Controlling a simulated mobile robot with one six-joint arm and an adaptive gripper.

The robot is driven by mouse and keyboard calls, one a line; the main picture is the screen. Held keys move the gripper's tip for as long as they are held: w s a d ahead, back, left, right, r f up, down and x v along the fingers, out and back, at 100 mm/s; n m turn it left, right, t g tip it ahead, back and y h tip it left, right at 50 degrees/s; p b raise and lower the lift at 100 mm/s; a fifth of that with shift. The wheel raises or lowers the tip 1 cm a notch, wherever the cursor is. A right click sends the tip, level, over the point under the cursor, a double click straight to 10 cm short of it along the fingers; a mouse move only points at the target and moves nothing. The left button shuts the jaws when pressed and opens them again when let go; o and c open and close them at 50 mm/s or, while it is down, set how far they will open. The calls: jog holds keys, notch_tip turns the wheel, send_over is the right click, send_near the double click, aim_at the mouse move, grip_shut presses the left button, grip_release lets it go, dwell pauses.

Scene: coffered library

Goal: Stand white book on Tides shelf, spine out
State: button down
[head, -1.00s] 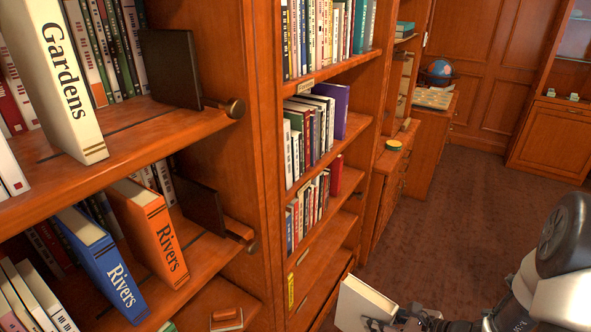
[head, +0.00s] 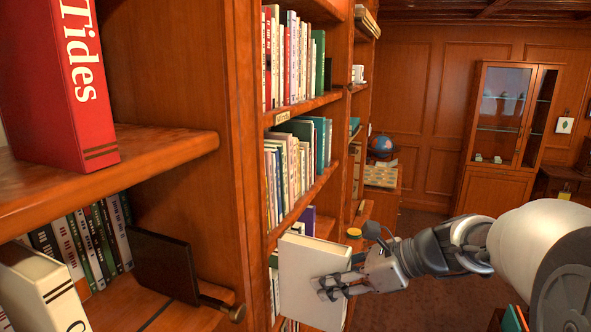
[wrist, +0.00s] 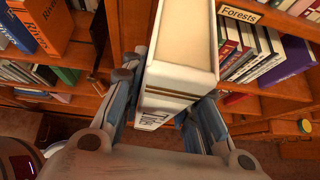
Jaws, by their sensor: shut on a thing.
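The white book (head: 309,279) is upright in my gripper (head: 331,286), in front of the bookcase on the right of the dividing upright. In the wrist view the white book (wrist: 182,62) sits between the two fingers of my gripper (wrist: 168,100), its lettered spine towards my wrist. The lettering seems to read Tides. The red Tides book (head: 72,80) stands at the upper left on the Tides shelf (head: 165,150). The shelf's bare right end shows beside it. The white book is apart from that shelf, lower and to the right.
A white book (head: 40,285) and a dark bookend (head: 162,262) stand on the shelf below. The wooden upright (head: 190,75) separates the left bay from the shelves behind the held book. A Forests label (wrist: 239,14) shows in the wrist view.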

jog(key=s+a+r+p, duration=0.2)
jog(key=s+r+p, duration=0.3)
jog(key=r, duration=1)
jog(key=s+a+r+p, duration=0.3)
jog(key=s+r+p, duration=0.3)
jog(key=r, duration=0.8)
jog(key=s+a+r+p, duration=0.2)
jog(key=s+r+p, duration=0.3)
jog(key=r, duration=1)
jog(key=p, duration=0.3)
jog(key=shift+s+a+r+n+y, duration=0.15)
jog(key=shift+a+r+n+y, duration=0.15)
jog(key=shift+n, duration=0.1)
jog(key=shift+p, duration=0.6)
